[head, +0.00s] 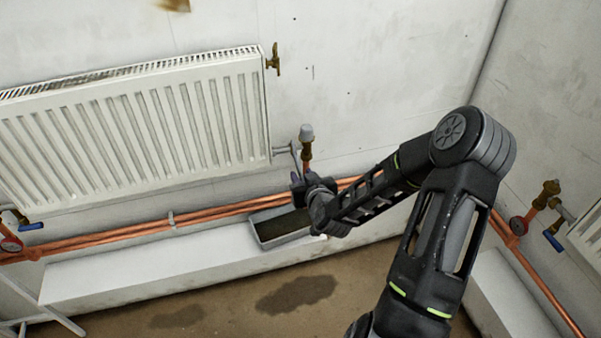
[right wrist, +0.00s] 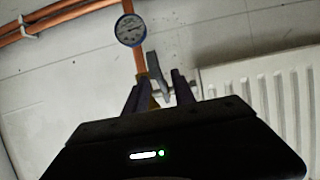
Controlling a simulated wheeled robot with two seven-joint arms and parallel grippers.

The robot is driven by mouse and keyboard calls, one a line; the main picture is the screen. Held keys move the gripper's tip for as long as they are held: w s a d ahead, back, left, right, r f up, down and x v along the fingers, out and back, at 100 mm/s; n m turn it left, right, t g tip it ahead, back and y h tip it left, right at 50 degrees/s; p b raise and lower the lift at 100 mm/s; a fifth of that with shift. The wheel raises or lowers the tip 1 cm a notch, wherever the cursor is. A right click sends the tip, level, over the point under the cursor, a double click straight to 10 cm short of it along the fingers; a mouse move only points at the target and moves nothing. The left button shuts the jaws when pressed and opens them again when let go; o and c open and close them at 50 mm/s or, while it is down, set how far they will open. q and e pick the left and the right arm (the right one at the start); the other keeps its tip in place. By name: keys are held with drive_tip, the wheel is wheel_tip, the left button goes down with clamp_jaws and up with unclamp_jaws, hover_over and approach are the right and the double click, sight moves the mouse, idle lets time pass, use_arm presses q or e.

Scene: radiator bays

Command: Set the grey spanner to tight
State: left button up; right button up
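My right gripper (head: 306,180) is by the lower right corner of the white radiator, just below a brass valve (head: 306,151) with a pale grey cap. In the right wrist view the two fingers (right wrist: 157,88) stand apart. A grey flat bar, which looks like the spanner (right wrist: 157,70), shows in the gap between them, with a bit of brass behind. I see no finger clearly pressed on it. In the head view a small light grey piece (head: 284,150) lies left of the valve; I cannot tell whether it is the spanner. My left gripper is out of view.
The radiator (head: 135,125) hangs on the left wall. Copper pipes (head: 130,238) run below it. A grey tray (head: 262,238) with dark contents sits on the white ledge (head: 130,278). A round gauge (right wrist: 130,30) is beyond the fingers. Another valve with a blue lever (head: 552,240) is at right.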

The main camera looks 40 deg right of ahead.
drive_tip(key=shift+x, duration=1.1)
drive_tip(key=shift+c, duration=0.2)
clamp_jaws()
idle(0.5)
